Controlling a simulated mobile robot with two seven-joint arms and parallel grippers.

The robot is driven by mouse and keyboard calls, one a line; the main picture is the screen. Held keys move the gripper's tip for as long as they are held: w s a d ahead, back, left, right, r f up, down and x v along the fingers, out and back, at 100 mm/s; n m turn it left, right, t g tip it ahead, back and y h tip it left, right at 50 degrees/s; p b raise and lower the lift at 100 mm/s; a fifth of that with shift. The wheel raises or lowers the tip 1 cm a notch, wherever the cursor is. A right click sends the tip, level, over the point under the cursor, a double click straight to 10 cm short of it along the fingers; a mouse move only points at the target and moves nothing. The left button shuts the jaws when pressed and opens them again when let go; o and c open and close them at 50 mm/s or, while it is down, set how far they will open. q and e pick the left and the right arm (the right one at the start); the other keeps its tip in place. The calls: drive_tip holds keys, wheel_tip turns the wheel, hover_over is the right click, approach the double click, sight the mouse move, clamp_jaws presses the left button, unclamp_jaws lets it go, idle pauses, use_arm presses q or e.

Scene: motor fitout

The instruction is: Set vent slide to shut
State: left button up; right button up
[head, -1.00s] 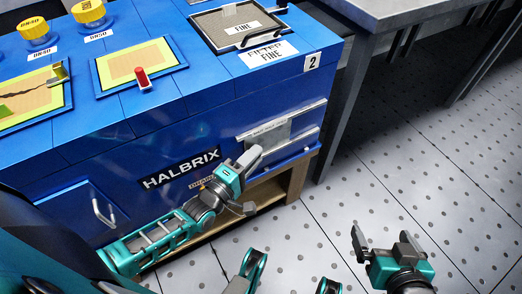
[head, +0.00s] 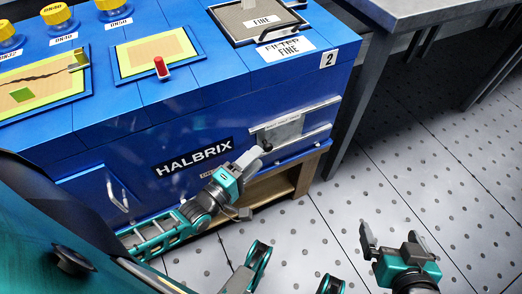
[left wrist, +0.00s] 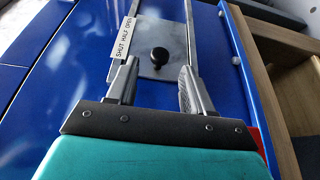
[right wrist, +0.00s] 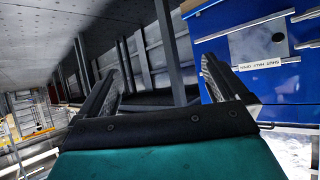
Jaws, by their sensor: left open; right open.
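The vent slide (head: 284,130) is a grey metal plate between two rails on the blue cabinet's front. Its round black knob (head: 267,147) also shows in the left wrist view (left wrist: 159,55). A white label (left wrist: 124,36) reading SHUT HALF OPEN runs along one rail. In the left wrist view the knob appears near the label's near end, though its exact setting is hard to judge. My left gripper (left wrist: 158,76) is open and empty, with the knob just beyond and between its fingertips, apparently untouched. My right gripper (head: 394,240) is open and empty over the floor, away from the cabinet.
The blue cabinet (head: 310,85) carries a red switch (head: 161,68), yellow-capped knobs (head: 57,15) and a filter tray (head: 232,32) on top. A wooden shelf (head: 270,188) lies below the slide. A grey table (head: 400,12) stands to the right. The floor at right is clear.

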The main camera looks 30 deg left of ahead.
use_arm(q)
drive_tip(key=p+v, duration=0.1)
drive_tip(key=v, duration=0.8)
use_arm(e)
drive_tip(key=shift+s+d+r, duration=0.1)
drive_tip(key=shift+s+d, duration=0.1)
drive_tip(key=shift+d, duration=0.1)
use_arm(q)
drive_tip(key=w+d+r+m+g, duration=0.1)
drive_tip(key=d+m+g, duration=0.1)
drive_tip(key=d+m, duration=0.3)
drive_tip(key=w+d+r+m+g, duration=0.2)
drive_tip(key=d+m, duration=0.1)
drive_tip(key=m, duration=0.4)
drive_tip(key=s+a+r+m+g+y+p, duration=0.2)
drive_tip(key=r+m+p, duration=0.3)
drive_tip(key=r+p, duration=0.8)
drive_tip(key=a+p, duration=0.1)
drive_tip(key=p, duration=0.2)
drive_tip(key=shift+s+a+r+m+g+y, duration=0.2)
drive_tip(key=shift+s+a+m+g+y, duration=0.05)
drive_tip(key=shift+m+g+y, duration=0.05)
use_arm(e)
drive_tip(key=s+d+r+h, duration=0.1)
drive_tip(key=d+r, duration=0.2)
drive_tip(key=r, duration=0.8)
drive_tip(key=shift+s+r, duration=0.2)
drive_tip(key=shift+r, duration=0.15)
